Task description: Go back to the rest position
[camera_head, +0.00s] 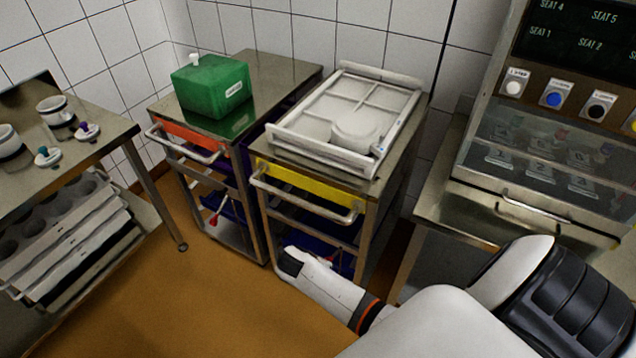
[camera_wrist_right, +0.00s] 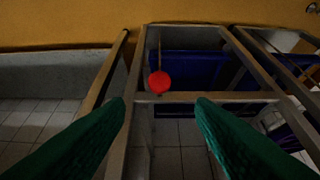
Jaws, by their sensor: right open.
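My right arm (camera_head: 340,292) comes in from the lower right in the head view and reaches low in front of the yellow-fronted trolley (camera_head: 300,198). Its fingers cannot be made out there. In the right wrist view my right gripper (camera_wrist_right: 160,104) shows two green fingers spread wide with nothing between them. Beyond the fingers are a metal trolley frame (camera_wrist_right: 208,97), a red ball-shaped knob (camera_wrist_right: 159,82) and a blue bin (camera_wrist_right: 190,68). My left gripper is not in view.
A green box (camera_head: 212,88) stands on the left trolley and a white divided tray (camera_head: 345,103) lies on the yellow-fronted one. A bench (camera_head: 100,148) with cups stands at left, a machine with labelled buttons (camera_head: 553,99) at right. The orange floor (camera_head: 190,300) is open at lower left.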

